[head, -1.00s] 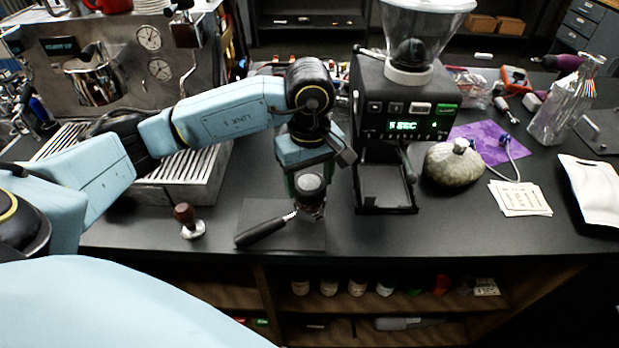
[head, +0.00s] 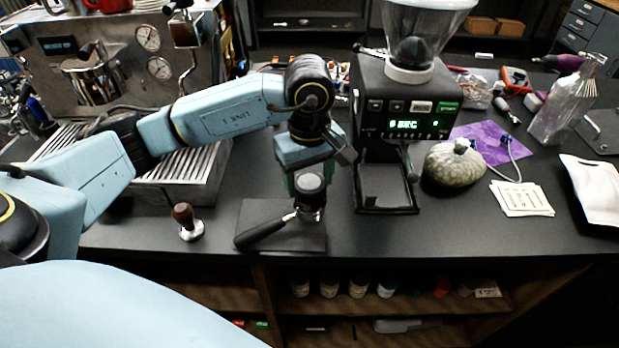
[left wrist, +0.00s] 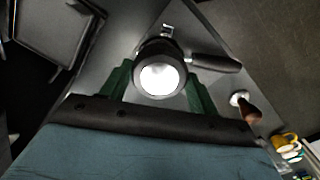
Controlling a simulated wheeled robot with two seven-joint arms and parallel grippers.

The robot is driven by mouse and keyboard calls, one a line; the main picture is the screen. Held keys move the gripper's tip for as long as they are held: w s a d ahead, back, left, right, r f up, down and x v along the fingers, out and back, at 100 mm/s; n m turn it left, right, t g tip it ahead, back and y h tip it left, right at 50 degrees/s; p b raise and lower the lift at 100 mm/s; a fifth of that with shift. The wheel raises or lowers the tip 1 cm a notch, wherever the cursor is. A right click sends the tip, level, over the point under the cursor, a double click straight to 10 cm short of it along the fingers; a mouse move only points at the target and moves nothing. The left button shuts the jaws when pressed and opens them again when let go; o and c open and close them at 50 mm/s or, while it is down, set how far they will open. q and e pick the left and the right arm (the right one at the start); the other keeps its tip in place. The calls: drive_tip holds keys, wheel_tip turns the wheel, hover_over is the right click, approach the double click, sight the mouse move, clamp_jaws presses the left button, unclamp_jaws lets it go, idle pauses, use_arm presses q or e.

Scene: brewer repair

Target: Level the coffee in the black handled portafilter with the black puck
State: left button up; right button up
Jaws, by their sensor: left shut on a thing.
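The black puck (head: 309,183) is upright, its round top facing up, at the basket end of the black handled portafilter (head: 262,233). The portafilter lies on a dark mat, its handle pointing to the lower left. My left gripper (head: 308,190) points down and is shut on the puck. In the left wrist view the puck (left wrist: 160,78) sits between the green fingers (left wrist: 158,88), its top shining white, and the portafilter handle (left wrist: 214,63) extends right. The coffee is hidden, and I cannot tell whether the puck touches it. My right gripper is out of view.
A wooden-handled tamper (head: 187,222) stands left of the mat (head: 305,240). The grinder (head: 405,120) stands close on the right, with a round grey-green object (head: 455,165) beyond it. The espresso machine's drip tray (head: 190,180) is at the left. The counter's front edge is close.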

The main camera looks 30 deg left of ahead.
use_arm(q)
drive_tip(key=shift+f+b, duration=1.2)
drive_tip(key=shift+b, duration=0.15)
idle(1.6)
drive_tip(key=n+b, duration=0.1)
drive_tip(key=n, duration=0.2)
drive_tip(key=shift+n+b, duration=0.7)
drive_tip(key=shift+n, duration=1.3)
